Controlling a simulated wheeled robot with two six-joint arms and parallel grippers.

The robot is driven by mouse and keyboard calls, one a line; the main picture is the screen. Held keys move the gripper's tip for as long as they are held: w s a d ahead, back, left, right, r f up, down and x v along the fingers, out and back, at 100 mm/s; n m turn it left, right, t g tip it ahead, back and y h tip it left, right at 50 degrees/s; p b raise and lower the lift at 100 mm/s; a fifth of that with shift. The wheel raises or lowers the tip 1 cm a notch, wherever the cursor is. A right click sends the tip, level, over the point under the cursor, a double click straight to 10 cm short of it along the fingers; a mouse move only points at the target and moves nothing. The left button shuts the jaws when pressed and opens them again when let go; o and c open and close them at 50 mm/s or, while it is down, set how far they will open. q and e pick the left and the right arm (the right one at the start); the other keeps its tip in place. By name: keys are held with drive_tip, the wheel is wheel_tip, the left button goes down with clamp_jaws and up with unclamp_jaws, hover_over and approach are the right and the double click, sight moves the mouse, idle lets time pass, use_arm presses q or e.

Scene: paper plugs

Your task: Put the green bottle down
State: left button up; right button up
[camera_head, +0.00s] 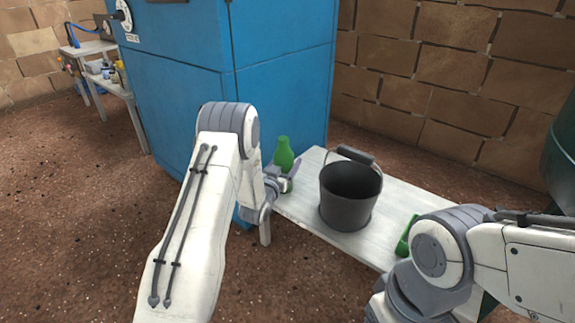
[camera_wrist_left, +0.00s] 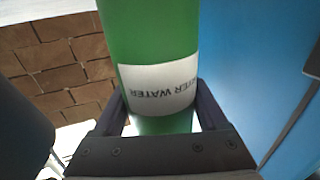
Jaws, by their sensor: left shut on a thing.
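The green bottle (camera_head: 284,154) is upright at the left end of the white bench (camera_head: 297,209). My left gripper (camera_head: 284,184) is shut around it. In the left wrist view the bottle (camera_wrist_left: 150,40) stands between the two dark fingers, with a white label (camera_wrist_left: 160,88) lettered "WATER", upside down in that view. In the head view the gripper hides the bottle's lower part, so I cannot tell whether its base touches the bench. My right arm shows at the lower right, but its gripper is not visible.
A black bucket (camera_head: 345,205) with a raised handle stands on the bench, right of the bottle. Another green object (camera_head: 404,243) is partly hidden by my right arm. A blue cabinet (camera_head: 270,80) stands behind the bottle. A brick wall (camera_head: 440,75) is behind the bench.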

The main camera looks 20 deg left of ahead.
use_arm(q)
drive_tip(key=shift+f, duration=0.2)
drive_tip(key=o, duration=1.2)
drive_tip(key=shift+o, duration=0.2)
drive_tip(key=shift+r, duration=0.2)
drive_tip(key=shift+s+r, duration=0.1)
drive_tip(key=shift+s, duration=0.05)
drive_tip(key=s+p, duration=0.5)
drive_tip(key=s, duration=0.6)
drive_tip(key=shift+s+a, duration=0.2)
drive_tip(key=shift+s, duration=0.15)
